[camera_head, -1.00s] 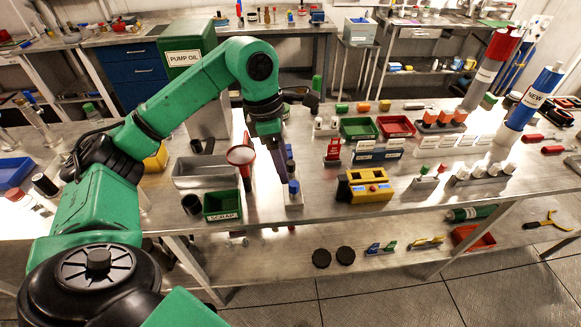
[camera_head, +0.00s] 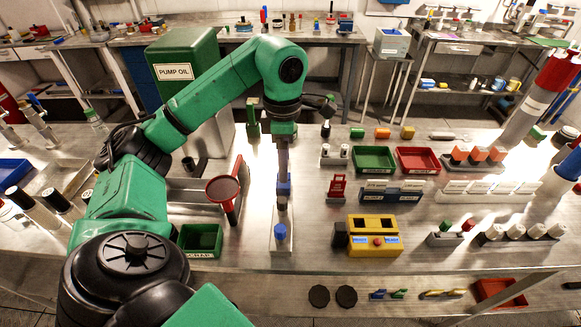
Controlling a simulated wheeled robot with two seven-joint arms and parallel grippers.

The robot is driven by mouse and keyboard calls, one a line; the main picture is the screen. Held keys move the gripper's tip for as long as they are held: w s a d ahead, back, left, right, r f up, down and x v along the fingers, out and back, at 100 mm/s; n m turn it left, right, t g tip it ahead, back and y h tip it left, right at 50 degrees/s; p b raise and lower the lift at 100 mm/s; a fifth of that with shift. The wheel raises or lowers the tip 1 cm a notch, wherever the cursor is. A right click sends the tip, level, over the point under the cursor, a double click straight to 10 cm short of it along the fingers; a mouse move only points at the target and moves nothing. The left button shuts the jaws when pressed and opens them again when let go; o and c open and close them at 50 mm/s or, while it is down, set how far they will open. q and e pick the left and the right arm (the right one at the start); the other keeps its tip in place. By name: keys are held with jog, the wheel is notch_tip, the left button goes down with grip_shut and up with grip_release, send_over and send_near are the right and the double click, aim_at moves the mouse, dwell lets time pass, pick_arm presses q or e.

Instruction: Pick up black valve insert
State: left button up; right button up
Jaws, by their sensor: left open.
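My left arm comes in from the left and bends down over the middle of the bench. Its wrist hangs above a slim stand with blue parts (camera_head: 280,232). My left gripper (camera_head: 326,104) appears as a small dark shape to the right of the wrist, open; its fingertips are hard to make out. A small dark upright piece (camera_head: 325,130), which may be the black valve insert, shows just below the gripper, behind two white-topped pieces (camera_head: 344,151). I cannot tell whether the gripper touches it. My right gripper is not in view.
A green tray (camera_head: 374,146) and a red tray (camera_head: 440,153) lie right of the gripper. A yellow box (camera_head: 384,251) stands nearer. A red funnel (camera_head: 222,188) and green scrap bin (camera_head: 186,240) stand left. A green pump oil tank (camera_head: 185,58) rises behind the arm.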

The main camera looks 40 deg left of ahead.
pick_arm(q)
send_over(282, 200)
notch_tip(282, 200, down, 4)
jog(key=shift+s+f, duration=0.1)
jog(key=shift+f, duration=0.15)
notch_tip(282, 200, down, 6)
jog(key=shift+p, duration=1.1)
jog(key=shift+f, duration=0.5)
grip_shut()
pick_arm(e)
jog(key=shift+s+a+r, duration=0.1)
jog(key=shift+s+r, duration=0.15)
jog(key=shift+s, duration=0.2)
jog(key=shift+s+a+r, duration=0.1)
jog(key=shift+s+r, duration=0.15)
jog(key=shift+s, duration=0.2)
